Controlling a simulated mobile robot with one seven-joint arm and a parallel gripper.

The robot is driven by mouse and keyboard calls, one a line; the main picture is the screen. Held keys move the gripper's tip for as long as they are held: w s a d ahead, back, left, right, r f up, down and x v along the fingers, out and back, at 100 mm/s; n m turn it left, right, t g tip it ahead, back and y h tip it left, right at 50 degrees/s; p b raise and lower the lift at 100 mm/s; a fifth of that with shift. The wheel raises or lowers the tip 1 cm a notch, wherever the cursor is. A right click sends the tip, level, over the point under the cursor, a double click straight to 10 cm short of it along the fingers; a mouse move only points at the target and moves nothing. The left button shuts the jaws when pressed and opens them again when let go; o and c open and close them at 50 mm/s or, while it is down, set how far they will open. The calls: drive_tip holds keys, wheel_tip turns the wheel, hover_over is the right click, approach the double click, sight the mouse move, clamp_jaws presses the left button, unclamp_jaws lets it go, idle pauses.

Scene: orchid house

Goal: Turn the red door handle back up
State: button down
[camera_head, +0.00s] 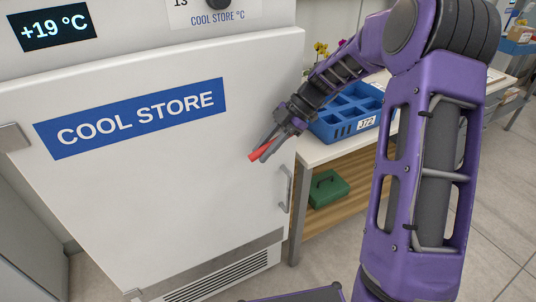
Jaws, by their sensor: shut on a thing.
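The red door handle (257,155) is on the right side of the white cool store door (180,190). Only a short red length of it shows, slanting down to the left. My gripper (264,146) is at the handle with its fingers shut on it. The fingers and wrist hide the rest of the handle and its pivot. The door looks shut against its frame.
A grey pull bar (285,188) sits on the door just below my gripper. To the right, a bench (317,151) holds a blue crate (345,126) close to my wrist. A green box (326,189) lies on the lower shelf.

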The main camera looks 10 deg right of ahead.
drive_tip(key=shift+a+r+g+y+b, duration=0.1)
drive_tip(key=shift+r+g+y+b, duration=0.15)
drive_tip(key=shift+r+y, duration=0.6)
drive_tip(key=shift+a+r+g+y+b, duration=0.15)
drive_tip(key=shift+r+g+y, duration=0.3)
drive_tip(key=shift+y, duration=0.6)
drive_tip(key=shift+r, duration=0.15)
drive_tip(key=c, duration=0.7)
unclamp_jaws()
drive_tip(key=shift+d, duration=0.1)
drive_tip(key=p+v, duration=0.1)
drive_tip(key=v, duration=0.7)
drive_tip(key=p+v, duration=0.1)
drive_tip(key=v, duration=0.8)
drive_tip(key=shift+s+d, duration=0.2)
